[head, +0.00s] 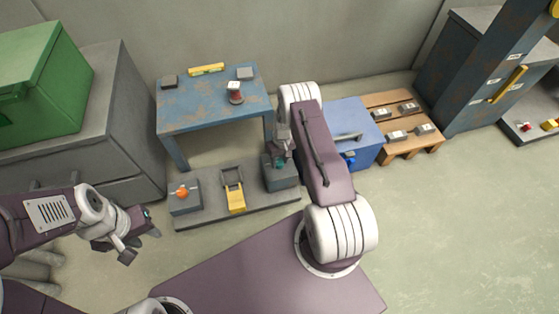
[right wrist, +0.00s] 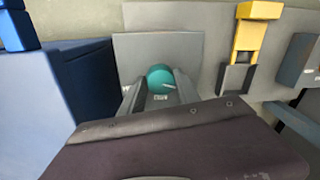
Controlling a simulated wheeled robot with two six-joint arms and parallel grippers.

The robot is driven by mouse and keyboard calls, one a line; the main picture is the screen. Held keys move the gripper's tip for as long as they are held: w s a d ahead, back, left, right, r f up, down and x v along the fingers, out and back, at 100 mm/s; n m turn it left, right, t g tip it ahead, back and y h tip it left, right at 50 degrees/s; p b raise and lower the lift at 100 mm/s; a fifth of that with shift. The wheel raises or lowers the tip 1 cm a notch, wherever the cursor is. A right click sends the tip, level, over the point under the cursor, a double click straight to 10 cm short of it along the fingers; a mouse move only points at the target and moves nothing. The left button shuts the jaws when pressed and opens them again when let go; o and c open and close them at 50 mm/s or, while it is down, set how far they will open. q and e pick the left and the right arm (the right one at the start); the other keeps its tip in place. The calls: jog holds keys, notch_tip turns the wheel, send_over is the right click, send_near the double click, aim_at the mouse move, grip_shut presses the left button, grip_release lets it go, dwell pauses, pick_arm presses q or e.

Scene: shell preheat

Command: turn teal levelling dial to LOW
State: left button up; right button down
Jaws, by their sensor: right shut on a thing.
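The round teal dial (right wrist: 160,76) sits on a grey box (right wrist: 185,52) in the right wrist view, with a pale pointer mark on its face and a small label just below it, too small to read. In the head view the teal dial (head: 280,163) shows only partly under my right gripper (head: 281,155), on top of the grey box (head: 280,180). My right gripper (right wrist: 158,92) is shut on the dial, one finger on each side. My left gripper (head: 141,245) is open and empty at the lower left, away from the dial.
The grey platform (head: 215,213) also holds a yellow lever (head: 235,200) and a box with an orange knob (head: 183,191). A blue table (head: 205,107) stands behind. A blue cabinet (head: 345,120) and a wooden pallet (head: 410,145) are to the right. The floor at right is clear.

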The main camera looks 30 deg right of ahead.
aim_at(281, 161)
jog(key=c, duration=0.9)
grip_release()
jog(key=r+p, duration=0.2)
jog(key=r, duration=0.1)
jog(key=r+p, duration=0.2)
jog(key=r, duration=0.1)
jog(key=r+p, duration=0.1)
jog(key=r, duration=0.2)
jog(key=shift+d+p, duration=0.35)
jog(key=shift+p, duration=0.05)
